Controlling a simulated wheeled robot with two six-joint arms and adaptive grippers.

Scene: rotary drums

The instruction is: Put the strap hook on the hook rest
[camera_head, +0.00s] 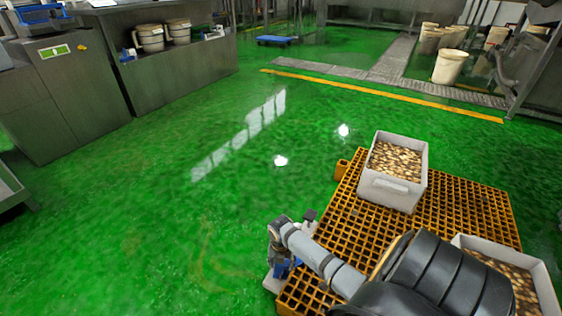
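My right arm comes in from the lower right, and its grey forearm reaches to the left edge of the yellow grating. My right gripper (283,262) is small and partly hidden at the end of this arm, close to some blue and white parts. Its fingers are too unclear to tell open from shut, or whether they hold anything. A small white part with a dark top (309,222) shows just behind the forearm; I cannot tell what it is. I cannot make out the strap hook or the hook rest. My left gripper is not in view.
The yellow grated platform (461,205) carries a white crate (388,188) of brownish pieces, with another crate (541,284) at the lower right. Metal cabinets (84,81) stand at the left. Pale buckets (449,67) stand far right. The green floor in the middle is clear.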

